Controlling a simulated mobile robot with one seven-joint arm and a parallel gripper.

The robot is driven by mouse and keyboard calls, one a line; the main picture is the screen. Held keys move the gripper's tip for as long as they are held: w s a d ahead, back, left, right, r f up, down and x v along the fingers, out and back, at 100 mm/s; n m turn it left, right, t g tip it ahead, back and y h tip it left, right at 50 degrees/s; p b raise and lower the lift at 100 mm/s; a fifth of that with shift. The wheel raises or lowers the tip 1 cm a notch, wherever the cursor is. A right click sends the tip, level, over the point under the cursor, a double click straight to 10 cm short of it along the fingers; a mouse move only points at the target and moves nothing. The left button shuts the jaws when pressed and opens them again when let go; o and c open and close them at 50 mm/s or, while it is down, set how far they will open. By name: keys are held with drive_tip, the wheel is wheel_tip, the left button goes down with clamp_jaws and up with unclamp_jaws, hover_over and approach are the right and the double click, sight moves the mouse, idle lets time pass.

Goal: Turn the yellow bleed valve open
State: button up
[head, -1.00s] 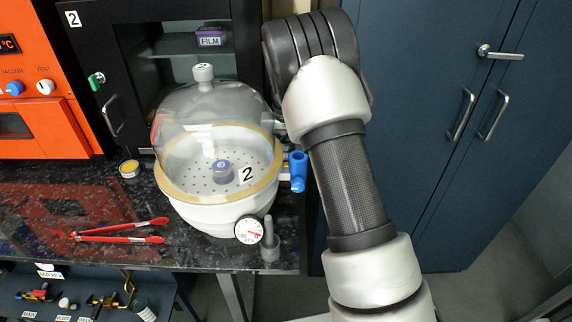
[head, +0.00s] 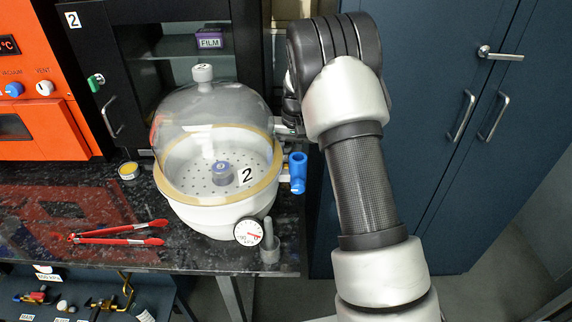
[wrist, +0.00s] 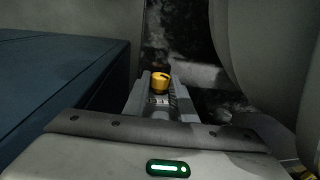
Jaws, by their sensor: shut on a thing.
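The yellow bleed valve (wrist: 160,82) shows in the wrist view as a small yellow knob with a dark slot on top. My gripper (wrist: 158,92) is shut on it, one grey finger on each side. In the head view the valve is hidden, and only a grey part of my gripper shows at the right side of the vacuum desiccator (head: 222,215). The desiccator has a clear dome, a white bowl and a label "2". A round gauge (head: 248,232) with a red needle is on its front, and a blue stopcock (head: 298,172) is on its right side.
Red tongs (head: 115,233) and a small yellow-topped tin (head: 129,171) lie on the dark speckled bench (head: 90,195). A grey peg-like part (head: 269,240) stands near the bench edge. A black cabinet is behind, an orange oven (head: 40,130) at left, blue cupboards (head: 440,60) at right.

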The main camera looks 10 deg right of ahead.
drive_tip(key=shift+d+y, duration=0.15)
drive_tip(key=shift+y, duration=0.65)
drive_tip(key=o, duration=1)
drive_tip(key=shift+o, duration=0.2)
drive_tip(key=p+v, duration=0.1)
drive_tip(key=v, duration=1.1)
drive_tip(key=shift+s+p, duration=0.25)
drive_tip(key=shift+p, duration=0.15)
